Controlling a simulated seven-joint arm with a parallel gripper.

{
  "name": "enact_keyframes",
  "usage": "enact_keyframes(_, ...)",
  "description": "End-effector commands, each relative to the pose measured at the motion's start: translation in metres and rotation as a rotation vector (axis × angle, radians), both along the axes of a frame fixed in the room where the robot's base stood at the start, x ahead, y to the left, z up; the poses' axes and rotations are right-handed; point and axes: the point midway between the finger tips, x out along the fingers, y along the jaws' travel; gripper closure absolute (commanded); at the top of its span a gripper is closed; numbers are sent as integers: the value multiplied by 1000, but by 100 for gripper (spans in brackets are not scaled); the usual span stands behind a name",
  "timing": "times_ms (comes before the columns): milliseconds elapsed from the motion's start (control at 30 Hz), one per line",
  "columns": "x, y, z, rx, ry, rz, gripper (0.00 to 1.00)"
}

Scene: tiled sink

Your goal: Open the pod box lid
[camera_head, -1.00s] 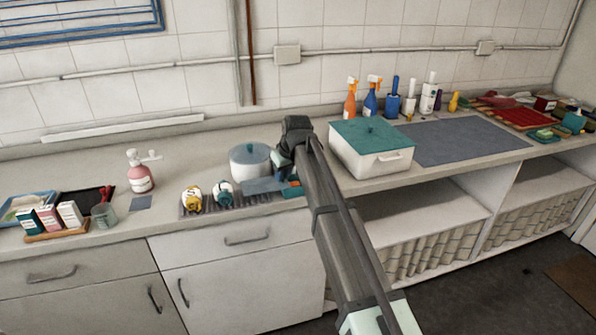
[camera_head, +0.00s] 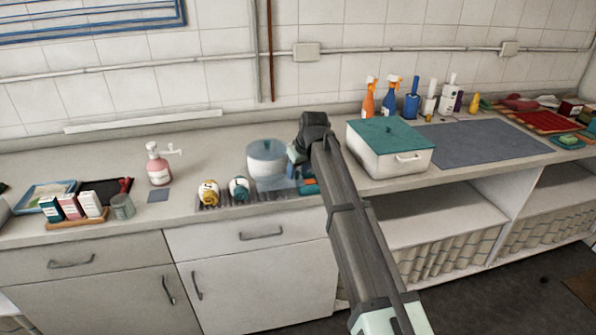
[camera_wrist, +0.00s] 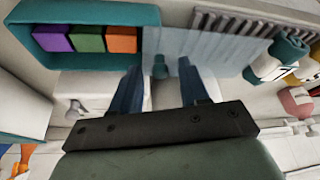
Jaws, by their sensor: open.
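The pod box (camera_wrist: 148,18) is a teal tray in the wrist view, with purple, green and orange pods showing uncovered at its left. It also shows small in the head view (camera_head: 309,187), partly hidden by my arm. Its lid (camera_wrist: 222,55) looks like a translucent blue-grey panel. The lid overlaps the box's right end and sticks out to the right over a ribbed rack; in the head view it extends left of the box (camera_head: 275,185). My gripper (camera_wrist: 172,68) is open, its fingers apart by the lid's near edge. Contact cannot be told.
A white pot (camera_head: 266,165) stands behind the lid, close to my gripper. A white box with a teal lid (camera_head: 390,150) stands to the right. The counter around the pink soap dispenser (camera_head: 159,170) has free room.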

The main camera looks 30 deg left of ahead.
Motion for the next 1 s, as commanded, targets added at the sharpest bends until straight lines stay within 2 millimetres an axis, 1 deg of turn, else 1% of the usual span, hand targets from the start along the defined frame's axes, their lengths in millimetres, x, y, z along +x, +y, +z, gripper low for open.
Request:
enact_keyframes(167, -4, -8, 22, 2, -2, 0, 55)
enact_keyframes(400, -12, -24, 66, 2, -2, 0, 55)
enact_keyframes(600, -18, -36, 97, 1, -2, 0, 55)
enact_keyframes(700, -20, -40, 109, 2, -1, 0, 55)
enact_keyframes(800, -22, -43, 116, 2, -1, 0, 55)
enact_keyframes(1000, -23, -46, 123, 0, 0, 0, 55)
